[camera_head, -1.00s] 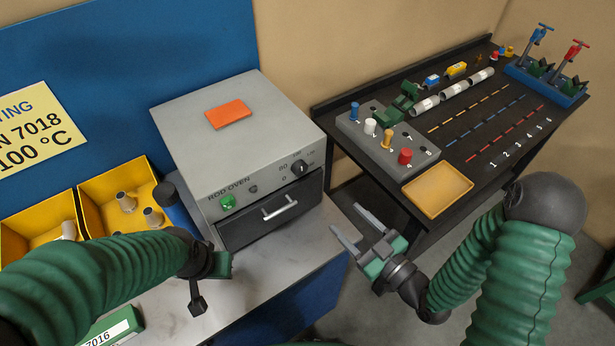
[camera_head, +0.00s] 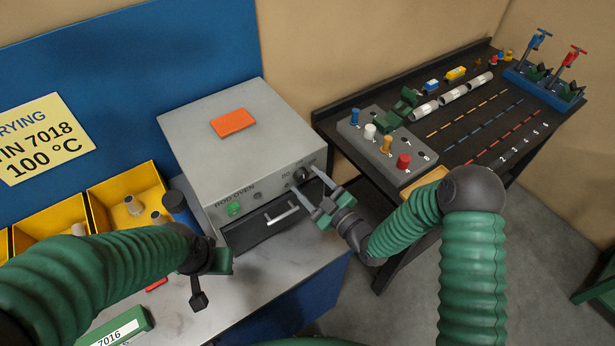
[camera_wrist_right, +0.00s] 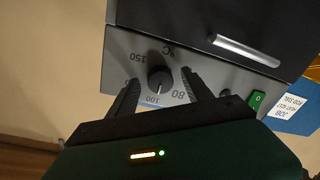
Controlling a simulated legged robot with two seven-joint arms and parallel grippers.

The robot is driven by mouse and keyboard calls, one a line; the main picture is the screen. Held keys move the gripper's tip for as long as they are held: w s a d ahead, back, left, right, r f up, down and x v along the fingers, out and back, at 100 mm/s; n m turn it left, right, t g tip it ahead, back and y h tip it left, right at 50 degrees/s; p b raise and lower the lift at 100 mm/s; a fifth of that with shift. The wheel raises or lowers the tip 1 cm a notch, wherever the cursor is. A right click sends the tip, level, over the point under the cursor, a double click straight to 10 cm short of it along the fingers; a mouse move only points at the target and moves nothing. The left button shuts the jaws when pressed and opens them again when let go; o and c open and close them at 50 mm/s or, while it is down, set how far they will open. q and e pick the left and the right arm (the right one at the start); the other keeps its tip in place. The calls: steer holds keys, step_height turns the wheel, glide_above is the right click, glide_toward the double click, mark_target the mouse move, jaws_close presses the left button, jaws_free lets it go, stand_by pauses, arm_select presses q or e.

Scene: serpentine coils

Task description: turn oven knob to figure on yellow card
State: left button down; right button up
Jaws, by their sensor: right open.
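The grey oven (camera_head: 235,140) has a round black knob (camera_head: 302,174) on its front panel. The yellow card (camera_head: 45,140) on the blue wall reads "7018" and "100 °C". My right gripper (camera_head: 306,182) is open, with its fingers reaching toward the knob. In the right wrist view, the knob (camera_wrist_right: 160,78) lies between the two spread fingers, with a gap on each side. The dial is upside down there; 80, 100 and 150 can be read. A pale knob mark faces the 100 side; its exact setting is hard to tell. My left gripper (camera_head: 207,272) is left of the oven.
An orange block (camera_head: 232,122) lies on the oven top. The oven door handle (camera_head: 282,215) is below the knob. Yellow bins (camera_head: 125,195) and a dark-capped blue cylinder (camera_head: 178,208) stand left of the oven. A black bench (camera_head: 470,115) with pegs stands right.

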steer(key=shift+w+a, duration=0.25)
steer(key=shift+w, duration=0.05)
steer(key=shift+c, duration=0.2)
steer(key=shift+d, duration=0.1)
jaws_close()
steer(key=shift+f+m+b, duration=0.25)
steer(key=shift+m+b, duration=0.05)
steer(key=shift+b, duration=0.5)
steer(key=shift+s+r, duration=0.1)
steer(key=shift+r, duration=0.15)
steer(key=shift+o, duration=0.2)
jaws_free()
